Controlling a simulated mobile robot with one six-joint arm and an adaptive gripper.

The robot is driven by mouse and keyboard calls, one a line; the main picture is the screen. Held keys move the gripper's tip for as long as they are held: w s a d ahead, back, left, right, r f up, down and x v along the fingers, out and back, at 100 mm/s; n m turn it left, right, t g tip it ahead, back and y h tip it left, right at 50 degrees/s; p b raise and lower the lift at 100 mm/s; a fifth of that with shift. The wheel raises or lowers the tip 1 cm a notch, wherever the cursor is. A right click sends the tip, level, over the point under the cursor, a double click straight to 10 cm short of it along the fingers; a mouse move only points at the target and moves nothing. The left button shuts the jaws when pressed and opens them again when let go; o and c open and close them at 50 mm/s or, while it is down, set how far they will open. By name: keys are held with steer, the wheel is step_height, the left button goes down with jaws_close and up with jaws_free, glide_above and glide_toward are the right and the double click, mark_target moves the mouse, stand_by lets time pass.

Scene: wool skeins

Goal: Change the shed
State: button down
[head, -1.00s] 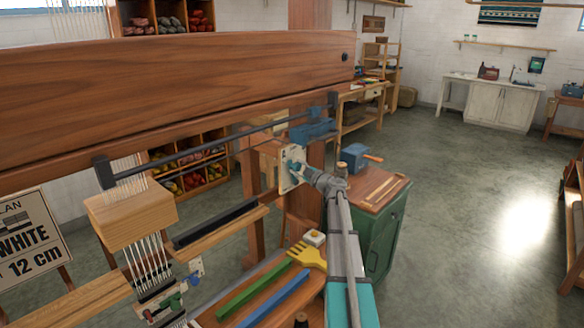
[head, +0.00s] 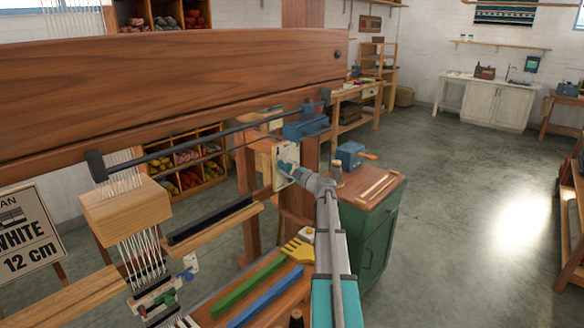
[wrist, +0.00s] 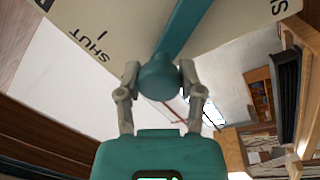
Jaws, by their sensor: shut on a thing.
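My gripper (wrist: 158,80) is shut on the round knob of a teal lever (wrist: 182,32), one finger on each side. The lever crosses a cream plate (wrist: 118,25) marked "SHUT" beside a short line. It lies between that word and another label at the upper right, which is cut off. In the head view the plate (head: 279,178) sits on the loom's right side, with my gripper (head: 295,173) against it. White heddles (head: 140,255) hang below a wooden block (head: 125,210) at the left; whether the shed is open is unclear.
The loom's thick top beam (head: 180,80) spans the upper left. A yellow comb (head: 298,250), green bar (head: 250,283) and blue bar (head: 265,302) lie below my arm. A green cabinet (head: 375,235) stands behind it. The floor at the right is mostly clear.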

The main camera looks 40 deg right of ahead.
steer(key=shift+c, duration=1.1)
jaws_free()
steer(key=shift+w, duration=0.1)
steer(key=shift+d, duration=0.1)
steer(key=shift+s, duration=0.25)
